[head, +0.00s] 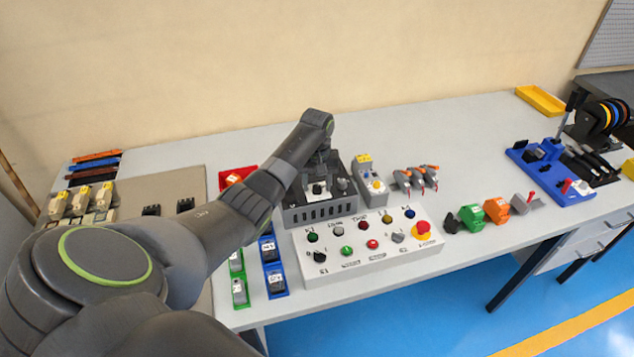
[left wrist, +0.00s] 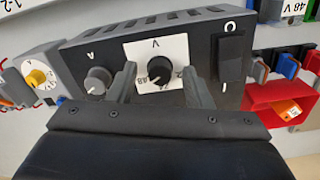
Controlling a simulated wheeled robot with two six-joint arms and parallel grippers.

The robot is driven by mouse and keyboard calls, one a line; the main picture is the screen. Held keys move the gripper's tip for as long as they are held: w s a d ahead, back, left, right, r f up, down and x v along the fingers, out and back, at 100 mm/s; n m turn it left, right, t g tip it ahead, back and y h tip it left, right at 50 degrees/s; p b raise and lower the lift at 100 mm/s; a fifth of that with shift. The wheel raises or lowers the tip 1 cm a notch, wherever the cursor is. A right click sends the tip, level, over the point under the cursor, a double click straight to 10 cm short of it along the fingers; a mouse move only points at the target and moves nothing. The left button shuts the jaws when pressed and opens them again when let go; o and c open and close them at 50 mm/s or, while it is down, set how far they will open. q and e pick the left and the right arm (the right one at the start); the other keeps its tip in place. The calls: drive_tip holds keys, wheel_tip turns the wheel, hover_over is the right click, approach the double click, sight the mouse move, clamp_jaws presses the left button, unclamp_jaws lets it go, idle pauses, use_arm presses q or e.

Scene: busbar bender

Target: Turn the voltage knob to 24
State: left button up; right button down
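The dark grey power supply (head: 320,211) stands behind the white button panel in the head view. In the left wrist view its black voltage knob (left wrist: 160,70) sits on a white plate (left wrist: 178,46) marked V. A label like 48 shows at the knob's lower left; the plate's right part is partly hidden by a finger. A pale mark on the knob points down-left, roughly toward that label. My left gripper (left wrist: 160,86) is open, one finger on each side of the knob, with gaps visible. In the head view it is above the power supply, mostly hidden by my arm. My right gripper is not in view.
A grey knob (left wrist: 97,80) marked A and a black rocker switch (left wrist: 232,58) flank the voltage knob. The white button panel (head: 345,262) lies in front. A grey box with a yellow knob (head: 371,184) and a red bin (head: 226,180) stand beside the supply.

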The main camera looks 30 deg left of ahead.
use_arm(q)
drive_tip(key=c, duration=0.9)
drive_tip(key=shift+r+n+p, duration=0.3)
drive_tip(key=shift+n+p, duration=0.6)
drive_tip(key=shift+p, duration=0.35)
drive_tip(key=shift+c, duration=0.2)
drive_tip(key=n+p, duration=0.5)
drive_tip(key=n, duration=0.1)
drive_tip(key=shift+w+n, duration=0.1)
drive_tip(key=shift+n, duration=0.3)
drive_tip(key=shift+f+n+p, duration=0.15)
drive_tip(key=shift+n+p, duration=0.75)
drive_tip(key=shift+n, duration=0.7)
drive_tip(key=o, duration=1)
drive_tip(key=shift+f, duration=0.1)
